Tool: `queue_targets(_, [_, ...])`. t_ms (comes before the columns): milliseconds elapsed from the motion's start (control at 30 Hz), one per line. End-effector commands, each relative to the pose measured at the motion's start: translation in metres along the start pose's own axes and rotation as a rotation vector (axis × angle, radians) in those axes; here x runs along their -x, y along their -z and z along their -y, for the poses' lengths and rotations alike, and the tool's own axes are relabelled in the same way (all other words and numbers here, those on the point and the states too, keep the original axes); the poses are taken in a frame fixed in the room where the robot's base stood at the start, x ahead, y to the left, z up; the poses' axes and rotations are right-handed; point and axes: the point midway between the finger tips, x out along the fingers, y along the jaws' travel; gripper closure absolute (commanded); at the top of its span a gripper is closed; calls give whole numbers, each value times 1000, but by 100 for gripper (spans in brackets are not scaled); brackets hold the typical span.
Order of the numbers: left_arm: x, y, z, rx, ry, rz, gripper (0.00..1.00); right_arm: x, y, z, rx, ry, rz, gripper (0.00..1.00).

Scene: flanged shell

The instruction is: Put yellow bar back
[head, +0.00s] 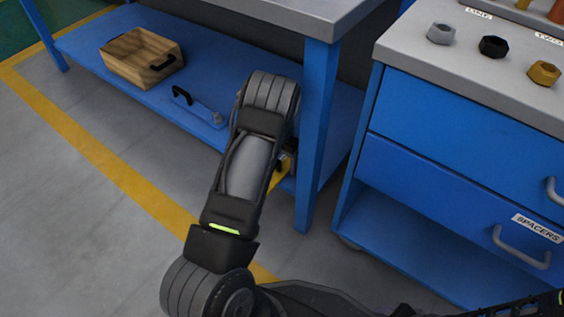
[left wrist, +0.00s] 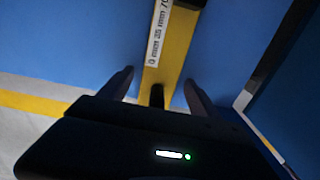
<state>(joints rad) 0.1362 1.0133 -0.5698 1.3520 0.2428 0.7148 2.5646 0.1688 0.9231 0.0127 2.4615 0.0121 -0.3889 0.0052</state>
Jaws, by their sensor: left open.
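The yellow bar (left wrist: 178,50) carries a white printed strip with dark markings. In the left wrist view it runs from the top edge down between my left gripper's fingers (left wrist: 158,84), over a blue surface. The fingers are open, one on each side of the bar, and I cannot tell whether either touches it. A small dark piece shows at the bar's near end. In the head view a yellow piece (head: 280,177) shows beside my left gripper (head: 287,160) at the lower shelf, mostly hidden by my arm. My right gripper is not in view.
The blue lower shelf (head: 85,45) holds a wooden box (head: 142,56) and a black handle (head: 182,95). A blue table leg (head: 317,130) stands close right of my left arm. A blue drawer cabinet (head: 450,150) with several hex nuts on top stands at right. Floor at left is clear.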

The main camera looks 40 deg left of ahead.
Motion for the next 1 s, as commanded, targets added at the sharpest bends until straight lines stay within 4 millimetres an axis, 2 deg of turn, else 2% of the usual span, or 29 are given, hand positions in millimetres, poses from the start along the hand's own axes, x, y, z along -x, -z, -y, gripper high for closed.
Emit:
queue_targets(300, [53, 0, 0, 0, -1, 1, 28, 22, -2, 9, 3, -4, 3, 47])
queue_targets(433, [68, 0, 0, 0, -1, 1, 28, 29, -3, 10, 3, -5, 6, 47])
queue_targets(567, [74, 0, 0, 0, 0, 0, 28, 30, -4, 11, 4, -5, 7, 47])
queue_targets(1000, [73, 0, 0, 0, 0, 0, 28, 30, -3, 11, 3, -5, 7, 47])
